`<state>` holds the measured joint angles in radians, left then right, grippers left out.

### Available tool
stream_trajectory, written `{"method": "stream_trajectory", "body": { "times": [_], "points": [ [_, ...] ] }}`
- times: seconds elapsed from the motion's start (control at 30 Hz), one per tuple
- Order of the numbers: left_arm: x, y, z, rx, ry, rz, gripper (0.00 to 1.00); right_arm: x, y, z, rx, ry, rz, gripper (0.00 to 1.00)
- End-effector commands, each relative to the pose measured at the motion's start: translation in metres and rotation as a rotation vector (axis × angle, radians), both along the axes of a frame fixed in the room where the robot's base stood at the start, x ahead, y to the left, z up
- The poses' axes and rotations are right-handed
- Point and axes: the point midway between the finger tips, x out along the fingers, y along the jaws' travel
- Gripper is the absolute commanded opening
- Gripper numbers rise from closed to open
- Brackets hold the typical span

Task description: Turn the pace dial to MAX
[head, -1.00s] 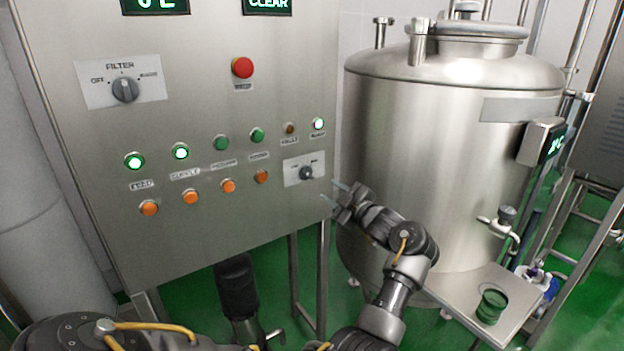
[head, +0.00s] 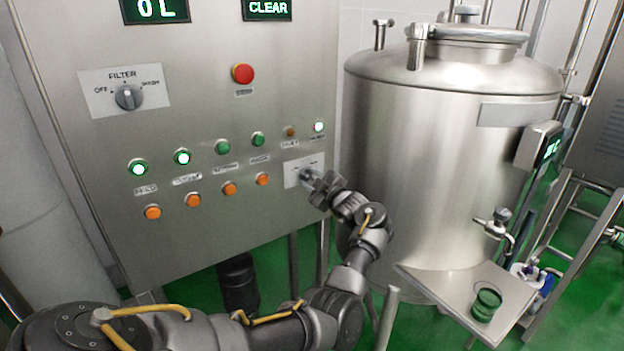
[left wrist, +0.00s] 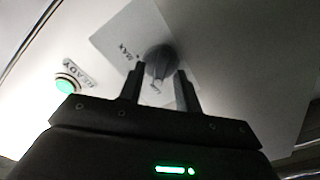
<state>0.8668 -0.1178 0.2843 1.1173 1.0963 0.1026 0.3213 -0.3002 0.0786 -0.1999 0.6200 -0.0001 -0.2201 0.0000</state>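The pace dial (left wrist: 160,58) is a dark grey knob on a pale plate on the control panel. In the left wrist view it lies just beyond and between my left fingertips, with a light mark on its near side. The MAX label (left wrist: 130,50) is beside it; I cannot tell exactly where the dial points. My left gripper (left wrist: 160,76) has its two fingers apart, one on each side of the dial; contact is not clear. In the head view my left gripper (head: 308,178) is at the dial's plate (head: 292,172) and hides most of the dial. My right gripper is out of view.
The panel (head: 210,240) has several lamps and orange buttons, a red button (head: 243,73) and a FILTER dial (head: 129,97). A lit green lamp (left wrist: 66,86) is near the dial. A steel tank (head: 450,170) stands close to the right of my left arm.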

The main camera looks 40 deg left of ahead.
Motion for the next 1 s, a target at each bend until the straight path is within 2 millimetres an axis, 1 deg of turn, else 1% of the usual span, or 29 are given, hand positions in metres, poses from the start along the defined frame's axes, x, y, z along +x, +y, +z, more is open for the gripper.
{"method": "stream_trajectory", "body": {
  "times": [0.13,0.3,0.4,0.77,1.0],
  "points": [
    [0.0001,-0.0002,0.0000,0.000,0.000,0.000,0.34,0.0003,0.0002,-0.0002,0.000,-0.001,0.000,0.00],
    [0.0000,-0.0003,0.0001,0.000,0.000,0.000,0.11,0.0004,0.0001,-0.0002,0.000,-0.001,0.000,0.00],
    [0.0000,-0.0004,0.0001,0.000,0.000,0.000,0.00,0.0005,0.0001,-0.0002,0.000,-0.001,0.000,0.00],
    [0.0000,-0.0004,0.0007,0.010,0.034,0.000,0.00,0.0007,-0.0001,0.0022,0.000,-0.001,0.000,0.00],
    [0.0005,-0.0003,0.0025,0.050,0.165,0.001,0.00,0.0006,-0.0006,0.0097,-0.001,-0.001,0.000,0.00]
  ]
}}
